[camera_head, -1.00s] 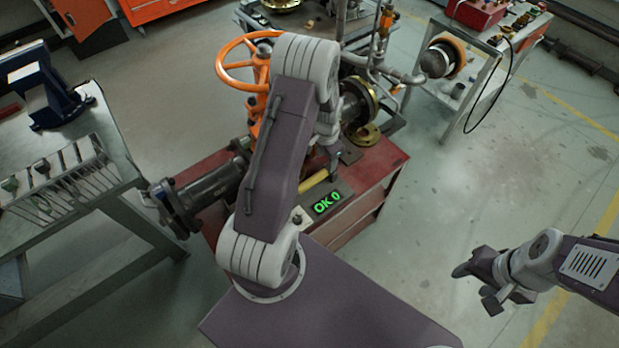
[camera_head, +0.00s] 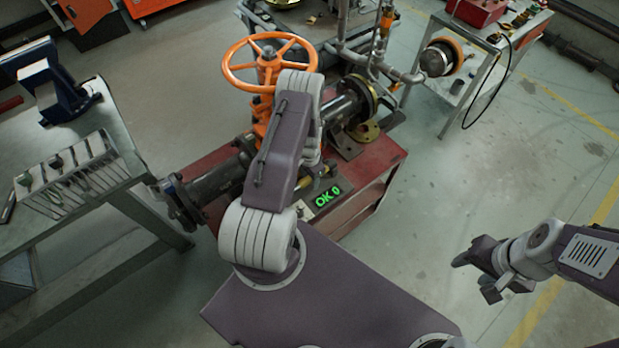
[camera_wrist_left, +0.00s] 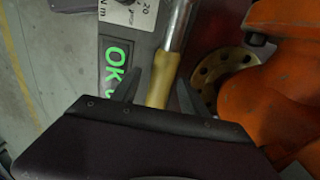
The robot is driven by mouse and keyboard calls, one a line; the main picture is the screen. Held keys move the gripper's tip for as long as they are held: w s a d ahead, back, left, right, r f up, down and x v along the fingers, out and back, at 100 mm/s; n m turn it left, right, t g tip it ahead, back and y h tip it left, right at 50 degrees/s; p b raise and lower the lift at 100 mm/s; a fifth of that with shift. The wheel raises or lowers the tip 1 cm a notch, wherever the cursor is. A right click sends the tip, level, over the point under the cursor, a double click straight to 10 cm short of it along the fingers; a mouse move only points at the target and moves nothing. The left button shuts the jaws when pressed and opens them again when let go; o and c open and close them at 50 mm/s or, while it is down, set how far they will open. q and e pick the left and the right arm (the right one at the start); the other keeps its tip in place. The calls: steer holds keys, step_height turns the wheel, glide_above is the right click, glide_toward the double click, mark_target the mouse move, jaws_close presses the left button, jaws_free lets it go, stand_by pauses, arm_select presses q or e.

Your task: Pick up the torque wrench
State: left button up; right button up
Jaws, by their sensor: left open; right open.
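The torque wrench (camera_wrist_left: 166,70) has a silver shaft and a yellow handle. In the left wrist view it lies alongside a grey device with a green "OK" display (camera_wrist_left: 115,62). My left gripper (camera_wrist_left: 158,88) is open, with one finger on each side of the yellow handle; I cannot tell whether they touch it. In the head view my left arm hides most of the wrench and gripper. My right gripper (camera_head: 482,272) is open and empty over the floor at the right.
The orange handwheel valve (camera_head: 268,62) and its flanged pipe stand close to my left arm, on a red cabinet (camera_head: 345,220). A bench (camera_head: 125,150) with tools and a blue vise (camera_head: 60,90) is at the left.

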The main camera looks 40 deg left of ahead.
arm_select(q)
steer(key=shift+f, duration=0.7)
jaws_close()
steer(key=shift+w+r, duration=0.1)
stand_by(0.8)
